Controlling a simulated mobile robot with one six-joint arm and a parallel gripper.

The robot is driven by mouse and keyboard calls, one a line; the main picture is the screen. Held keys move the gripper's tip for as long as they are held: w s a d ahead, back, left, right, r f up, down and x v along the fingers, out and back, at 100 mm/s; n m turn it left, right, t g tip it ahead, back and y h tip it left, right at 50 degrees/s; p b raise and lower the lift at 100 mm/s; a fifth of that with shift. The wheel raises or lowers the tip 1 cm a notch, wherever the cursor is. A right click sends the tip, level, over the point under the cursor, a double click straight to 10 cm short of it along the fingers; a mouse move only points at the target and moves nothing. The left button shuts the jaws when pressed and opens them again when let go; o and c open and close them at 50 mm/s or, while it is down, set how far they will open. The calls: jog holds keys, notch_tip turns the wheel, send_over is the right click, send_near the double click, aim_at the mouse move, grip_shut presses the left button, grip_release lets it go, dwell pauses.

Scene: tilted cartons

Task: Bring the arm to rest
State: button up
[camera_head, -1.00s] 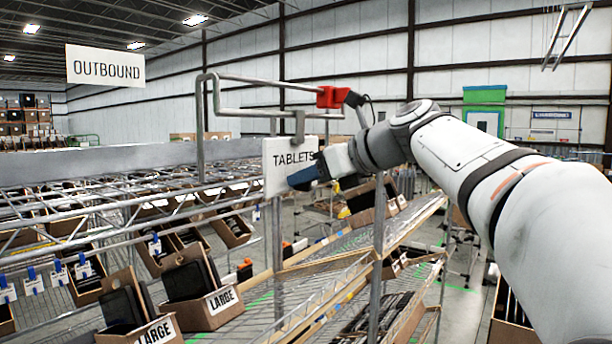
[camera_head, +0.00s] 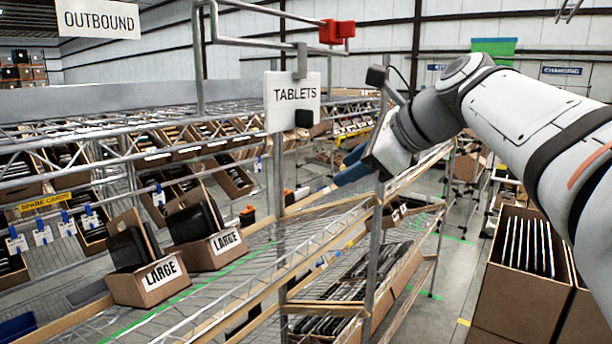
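My arm comes in from the right, and my gripper (camera_head: 346,173) with its blue fingers is right of and below the white TABLETS sign (camera_head: 292,101).
Two tilted cartons marked LARGE, a left one (camera_head: 150,287) and a right one (camera_head: 215,250), hold dark tablets on the wire rack (camera_head: 275,300). A carton of upright tablets (camera_head: 520,318) stands at the lower right below my arm. Grey floor (camera_head: 443,290) shows between.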

jog(key=s+d+f+n+g+h, duration=0.1)
jog(key=s+d+f+n+h, duration=0.1)
jog(key=s+f+n, duration=0.4)
jog(key=s+d+f+n+g+h+b, duration=0.1)
jog(key=s+f+n, duration=0.5)
jog(key=f, duration=1)
jog(key=s+d+f+n+g+h+b, duration=0.1)
jog(key=s+d+f+n+h, duration=0.2)
jog(key=s+f+n, duration=0.3)
notch_tip(320, 180, down, 5)
jog(key=n+h, duration=0.1)
jog(key=n, duration=0.2)
jog(key=shift+d+g+h, duration=0.3)
jog(key=shift+g+h, duration=0.1)
